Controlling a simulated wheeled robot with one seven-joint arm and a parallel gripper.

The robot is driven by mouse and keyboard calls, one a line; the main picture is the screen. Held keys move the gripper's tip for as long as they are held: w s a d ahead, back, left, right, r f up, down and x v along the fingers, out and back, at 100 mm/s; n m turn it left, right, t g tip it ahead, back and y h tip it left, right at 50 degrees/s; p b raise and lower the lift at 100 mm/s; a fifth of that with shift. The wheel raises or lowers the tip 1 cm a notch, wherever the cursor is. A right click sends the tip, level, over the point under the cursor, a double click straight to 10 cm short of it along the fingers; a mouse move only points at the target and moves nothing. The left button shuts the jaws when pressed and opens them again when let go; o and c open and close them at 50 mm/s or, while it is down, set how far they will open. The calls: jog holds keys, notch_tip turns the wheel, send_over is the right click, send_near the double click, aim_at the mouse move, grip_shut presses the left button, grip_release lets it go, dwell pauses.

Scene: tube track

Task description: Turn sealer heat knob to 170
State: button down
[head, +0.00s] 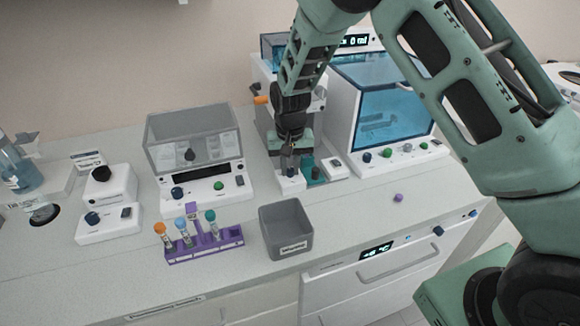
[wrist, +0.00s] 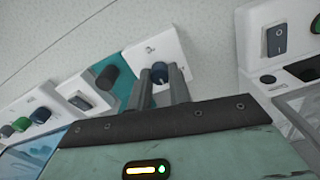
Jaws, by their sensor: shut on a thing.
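My gripper (wrist: 162,80) is shut on a small dark blue knob (wrist: 159,70), with one finger on each side of it. The knob stands on a white control panel (wrist: 148,53). In the head view my gripper (head: 291,160) points down at the small white panel (head: 290,182) in front of the white machine with an orange handle (head: 262,100), which I take to be the sealer. The knob is hidden behind my fingers in that view. The knob's scale and pointer are too small to read.
A teal plate with a dark knob (wrist: 108,77) sits beside the panel, close to my fingers. A white switch box (head: 333,168) and a blue-windowed cabinet (head: 388,115) stand to the right. A grey bin (head: 287,230) and a purple tube rack (head: 205,245) stand in front.

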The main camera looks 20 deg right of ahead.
aim_at(290, 169)
jog(key=shift+w+r+m, duration=0.1)
jog(key=shift+m, duration=0.2)
dwell(0.4)
jog(key=c, duration=1.3)
grip_release()
notch_tip(290, 169, up, 17)
jog(key=b, duration=0.3)
jog(key=shift+r, duration=0.2)
